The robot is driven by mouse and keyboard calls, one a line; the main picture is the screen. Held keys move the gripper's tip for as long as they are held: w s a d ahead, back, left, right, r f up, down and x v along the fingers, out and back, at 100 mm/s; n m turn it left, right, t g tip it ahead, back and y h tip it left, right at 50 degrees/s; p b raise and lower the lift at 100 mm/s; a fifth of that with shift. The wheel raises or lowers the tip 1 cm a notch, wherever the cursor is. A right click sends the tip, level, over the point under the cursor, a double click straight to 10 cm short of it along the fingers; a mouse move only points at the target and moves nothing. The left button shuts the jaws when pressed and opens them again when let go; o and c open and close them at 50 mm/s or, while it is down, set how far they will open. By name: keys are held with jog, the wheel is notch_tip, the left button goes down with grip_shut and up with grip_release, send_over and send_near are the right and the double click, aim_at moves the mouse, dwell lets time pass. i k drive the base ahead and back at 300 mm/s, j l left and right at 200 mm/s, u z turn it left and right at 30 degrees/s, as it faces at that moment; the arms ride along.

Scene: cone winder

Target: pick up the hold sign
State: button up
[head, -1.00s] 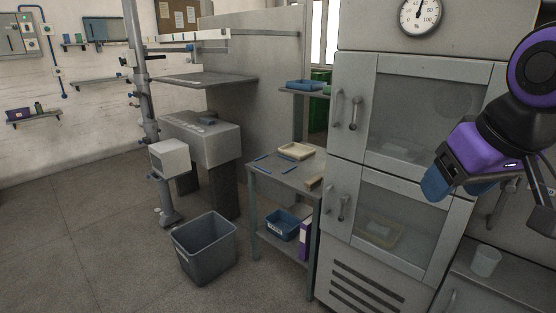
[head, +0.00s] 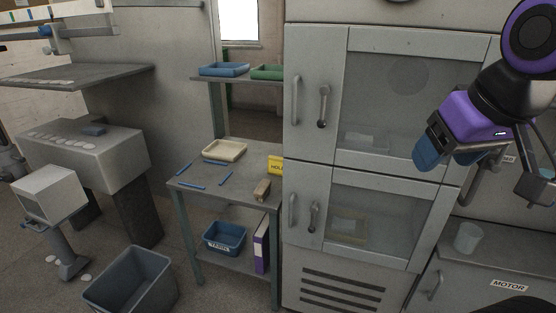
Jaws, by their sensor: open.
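The hold sign (head: 275,165) is a small yellow sign with dark lettering. It stands at the back right of the grey side table (head: 212,191), close against the cabinet, which hides its right part. My gripper (head: 428,157), with blue fingers on a purple wrist, is raised at the right in front of the cabinet. It is open with nothing visible in it, and well apart from the sign.
A brown block (head: 262,190), a cream tray (head: 224,150) and several blue sticks lie on the table. The tall grey cabinet (head: 308,90) stands directly right of it. A grey bin (head: 130,282) is on the floor at the front left. A blue crate (head: 224,238) sits on the lower shelf.

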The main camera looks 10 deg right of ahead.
aim_at(275, 165)
jog(key=i, duration=0.65)
jog(key=j, duration=0.8)
jog(key=i+j, duration=0.15)
jog(key=j, duration=0.2)
jog(key=i+j, duration=0.15)
jog(key=j, duration=0.25)
jog(key=i+j, duration=0.15)
jog(key=j, duration=0.2)
jog(key=i+l, duration=0.1)
jog(key=i, duration=0.7)
jog(key=j+u, duration=0.05)
